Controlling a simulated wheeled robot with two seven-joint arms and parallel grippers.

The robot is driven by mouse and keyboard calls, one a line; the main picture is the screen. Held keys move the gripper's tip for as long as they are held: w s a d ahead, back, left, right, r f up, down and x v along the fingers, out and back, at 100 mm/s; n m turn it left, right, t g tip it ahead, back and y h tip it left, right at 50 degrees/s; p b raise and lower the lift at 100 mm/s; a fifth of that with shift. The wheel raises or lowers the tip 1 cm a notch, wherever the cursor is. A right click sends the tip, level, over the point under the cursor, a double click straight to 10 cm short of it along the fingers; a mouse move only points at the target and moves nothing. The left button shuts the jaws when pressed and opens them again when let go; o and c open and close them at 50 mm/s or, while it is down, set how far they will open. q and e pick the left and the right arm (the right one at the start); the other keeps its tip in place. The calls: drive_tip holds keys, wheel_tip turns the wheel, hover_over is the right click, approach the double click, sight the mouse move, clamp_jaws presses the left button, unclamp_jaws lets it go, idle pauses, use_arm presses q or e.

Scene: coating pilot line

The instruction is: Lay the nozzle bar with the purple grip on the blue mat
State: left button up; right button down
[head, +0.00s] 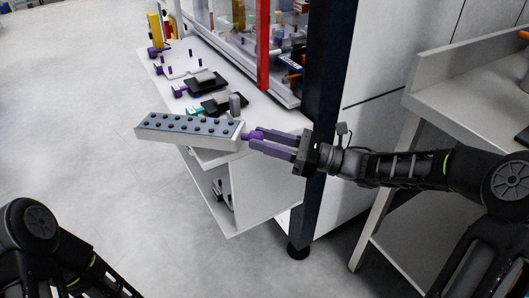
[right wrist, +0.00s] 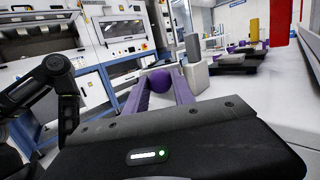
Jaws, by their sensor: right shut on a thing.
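The nozzle bar (head: 188,126) is a long pale bar with rows of dark round nozzles on top. Its purple grip (head: 250,136) is at its right end. My right gripper (head: 258,141), with purple fingers, is shut on that grip and holds the bar out to the left, over the near end of the white bench in the head view. In the right wrist view the purple rounded grip (right wrist: 160,80) shows between the fingers. I see no blue mat in either view. My left arm shows at the lower left of the head view, but its gripper is out of frame.
The white bench (head: 262,122) carries black holders (head: 207,83) and pieces with purple and teal grips. A yellow block (head: 155,30) stands at its far end. A red post (head: 263,45) and a dark post (head: 328,75) stand close by. A pale table (head: 455,75) is at right. Open floor lies left.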

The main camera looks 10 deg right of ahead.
drive_tip(key=shift+f, duration=1.9)
drive_tip(key=c, duration=1.5)
unclamp_jaws()
drive_tip(key=shift+f, duration=0.1)
drive_tip(key=o, duration=0.4)
drive_tip(key=shift+o, duration=0.2)
drive_tip(key=v, duration=1.2)
